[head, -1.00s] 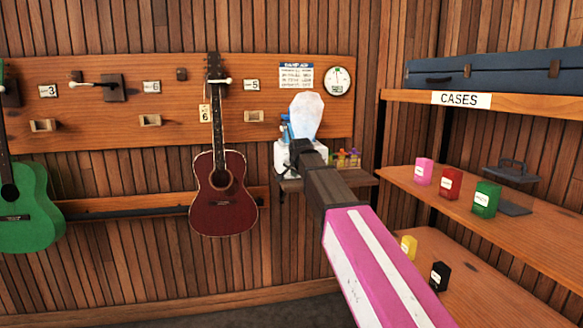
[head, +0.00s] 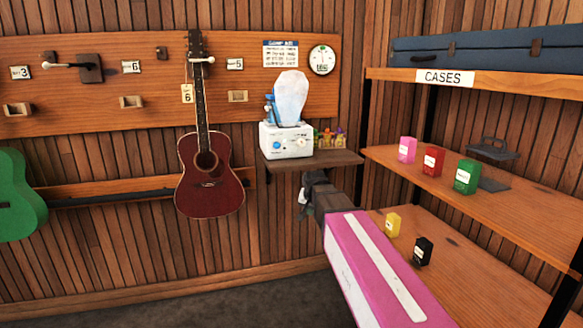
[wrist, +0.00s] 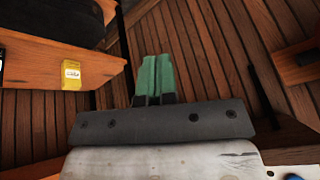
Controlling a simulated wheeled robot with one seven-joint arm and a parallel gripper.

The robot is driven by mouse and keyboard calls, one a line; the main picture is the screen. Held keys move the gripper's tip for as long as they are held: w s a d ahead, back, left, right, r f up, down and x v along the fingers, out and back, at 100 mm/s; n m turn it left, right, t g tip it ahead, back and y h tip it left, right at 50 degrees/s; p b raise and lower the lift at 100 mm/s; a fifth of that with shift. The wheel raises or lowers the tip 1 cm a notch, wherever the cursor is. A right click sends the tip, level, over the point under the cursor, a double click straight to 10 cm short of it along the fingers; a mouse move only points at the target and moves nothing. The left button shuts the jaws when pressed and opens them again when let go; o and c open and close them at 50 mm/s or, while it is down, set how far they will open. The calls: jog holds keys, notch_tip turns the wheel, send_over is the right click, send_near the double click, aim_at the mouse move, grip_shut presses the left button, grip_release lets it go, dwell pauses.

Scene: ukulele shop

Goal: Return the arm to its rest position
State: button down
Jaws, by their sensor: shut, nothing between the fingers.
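My arm, with its pink and white link, reaches from the lower right into the head view. My gripper (head: 306,208) is at its far end, in front of the wall below the small wall shelf (head: 310,160). In the wrist view, its green fingers (wrist: 155,62) are pressed together with nothing between them. The fingers touch no object that I can see. The gripper is small and dark in the head view, so its fingertips are hard to make out there.
A white humidifier (head: 286,141) and small bottles stand on the small shelf. A red guitar (head: 210,190) hangs left of my gripper. Right stand case shelves (head: 480,195) with small boxes; a yellow box (wrist: 73,74) shows near the gripper in the wrist view. Floor (head: 220,308) ahead looks clear.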

jog(key=s+d+f+n+g, duration=0.1)
jog(key=s+d+f+g, duration=0.1)
jog(key=s+d+f, duration=0.3)
jog(key=s+d+f+n+g, duration=0.1)
jog(key=s+d+f+g, duration=0.2)
jog(key=s+f, duration=1)
jog(key=s+d, duration=0.3)
jog(key=shift+d+f+n, duration=0.25)
jog(key=shift+f+n, duration=0.15)
